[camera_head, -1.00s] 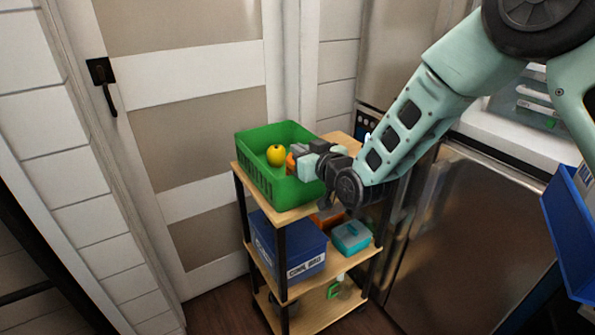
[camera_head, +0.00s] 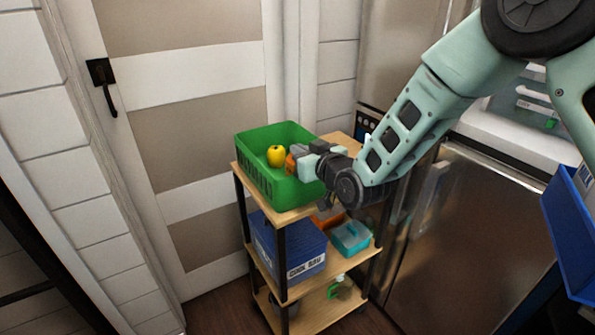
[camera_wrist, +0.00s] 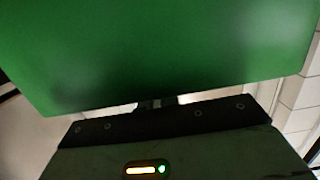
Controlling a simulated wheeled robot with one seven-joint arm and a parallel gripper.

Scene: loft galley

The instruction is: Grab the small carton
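I cannot make out a small carton for certain in either view. A green crate (camera_head: 270,185) stands on the top shelf of a small rack. A yellow round fruit (camera_head: 276,156) and an orange item (camera_head: 291,163) partly show in it. My gripper (camera_head: 298,157) reaches over the crate's right side, close to the orange item, and hides part of the inside. In the wrist view a plain green surface (camera_wrist: 160,50) fills the top, very close, and hides the fingertips. Whether the fingers are open or hold something does not show.
A blue bin (camera_head: 570,235) is at the right edge.

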